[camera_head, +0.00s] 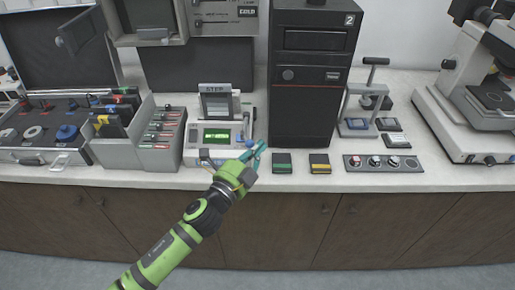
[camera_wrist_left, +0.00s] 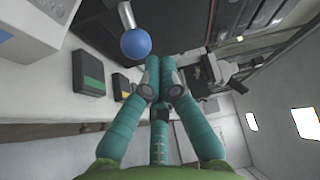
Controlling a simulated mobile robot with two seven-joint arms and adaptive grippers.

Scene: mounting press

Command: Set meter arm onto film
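The meter (camera_head: 216,136) is a pale bench device with a green lit display and a panel marked STEP above it. A metal rod with a blue ball knob (camera_wrist_left: 135,43), apparently its arm, shows in the left wrist view; the knob is also at the meter's right side (camera_head: 249,143). My left gripper (camera_head: 262,149) has teal fingers at the meter's front right corner. In the left wrist view its fingertips (camera_wrist_left: 160,66) lie together, with nothing visible between them, just beside the knob and apparently apart from it. I cannot make out a film. My right gripper is not in view.
A green-striped block (camera_head: 282,163) and a yellow-striped block (camera_head: 320,163) lie right of my gripper on the white counter (camera_head: 240,183). A black tower (camera_head: 307,80) stands behind them. A grey rack (camera_head: 158,140) stands left of the meter. A knob panel (camera_head: 384,163) lies farther right.

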